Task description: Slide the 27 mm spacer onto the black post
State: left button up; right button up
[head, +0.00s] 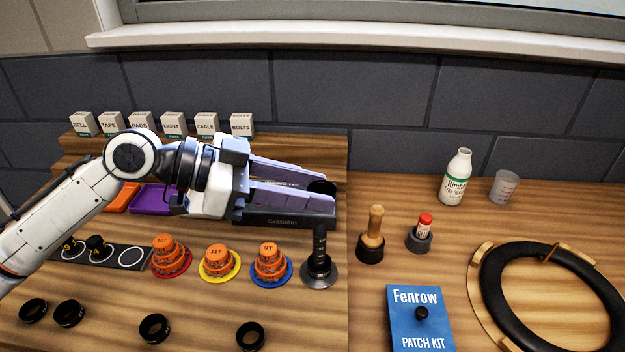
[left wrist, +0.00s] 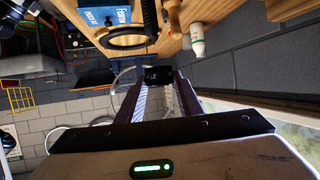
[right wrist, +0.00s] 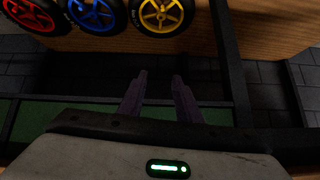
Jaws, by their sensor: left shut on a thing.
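My left gripper (head: 322,188) reaches in from the left in the head view and is shut on a black ring-shaped spacer (head: 320,186). The held spacer also shows between the fingertips in the left wrist view (left wrist: 158,76), with small lettering too small to read. The black post (head: 320,240) stands upright on a round base, below the held spacer in the head picture; the spacer is apart from it. Several other black rings (head: 154,327) lie along the bench front. My right gripper (right wrist: 160,85) shows only in its wrist view, open and empty.
Orange stepped sprocket stacks (head: 219,262) sit on coloured discs left of the post. A black labelled tray (head: 285,219) lies behind it.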

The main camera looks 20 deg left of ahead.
pick_arm(q)
jog(key=shift+s+f, duration=0.1)
jog(key=shift+f, duration=0.75)
jog(key=b, duration=0.7)
send_over(309, 263)
jog(key=shift+f, duration=4.3)
jog(key=shift+f+b, duration=0.3)
jog(key=shift+f, duration=0.3)
jog(key=shift+f+b, duration=0.3)
jog(key=shift+f, duration=0.1)
jog(key=shift+f+b, duration=0.55)
jog(key=shift+f, duration=0.35)
